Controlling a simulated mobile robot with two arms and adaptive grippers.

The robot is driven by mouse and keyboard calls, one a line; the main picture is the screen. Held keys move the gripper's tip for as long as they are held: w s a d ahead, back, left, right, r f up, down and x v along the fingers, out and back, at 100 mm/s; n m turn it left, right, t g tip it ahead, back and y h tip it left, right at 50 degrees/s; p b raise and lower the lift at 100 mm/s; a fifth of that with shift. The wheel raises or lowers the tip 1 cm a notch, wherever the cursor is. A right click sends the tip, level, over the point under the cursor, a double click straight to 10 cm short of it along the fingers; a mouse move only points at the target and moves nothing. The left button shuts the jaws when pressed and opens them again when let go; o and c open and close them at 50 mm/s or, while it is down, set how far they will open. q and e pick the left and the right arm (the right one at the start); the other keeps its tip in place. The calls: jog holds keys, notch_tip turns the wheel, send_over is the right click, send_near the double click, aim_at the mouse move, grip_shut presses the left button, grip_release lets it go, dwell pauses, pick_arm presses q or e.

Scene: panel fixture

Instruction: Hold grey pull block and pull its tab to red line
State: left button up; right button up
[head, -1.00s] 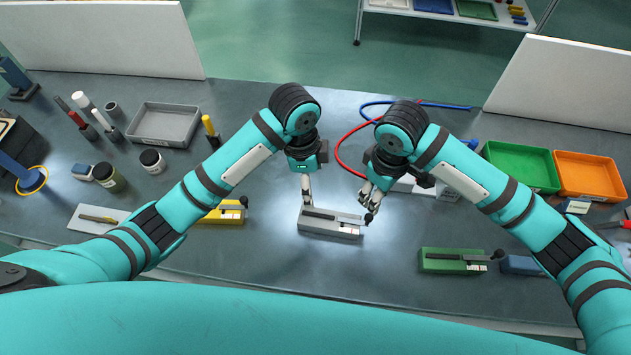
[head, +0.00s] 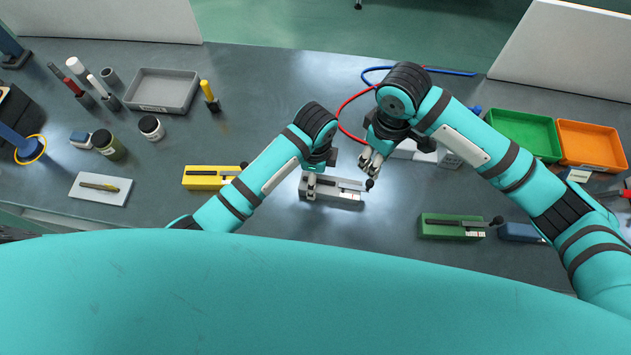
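The grey pull block (head: 333,199) lies on the bench in front of me, long side left to right. Its dark tab ends in a black knob (head: 369,184) at the block's right end. My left gripper (head: 312,192) is at the block's left end, its fingers over or against it; whether they grip it I cannot tell. My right gripper (head: 370,167) is just behind and above the knob, its fingers slightly apart, with nothing visible between them. I cannot make out the red line at this size.
A yellow block (head: 200,178) lies to the left and a green block (head: 440,228) to the right. Red and blue hoses (head: 343,130) curve behind the grey block. Green (head: 525,133) and orange (head: 592,147) trays stand at right. Bench in front of the block is clear.

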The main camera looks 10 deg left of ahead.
aim_at(370, 182)
pick_arm(q)
jog(key=shift+f, duration=2.6)
jog(key=c, duration=1.5)
jog(key=shift+c, duration=0.4)
pick_arm(e)
jog(key=shift+o, duration=0.9)
pick_arm(q)
jog(key=shift+r, duration=0.1)
pick_arm(e)
notch_tip(370, 182, down, 11)
jog(key=n, duration=0.5)
jog(key=shift+f, duration=0.15)
grip_shut()
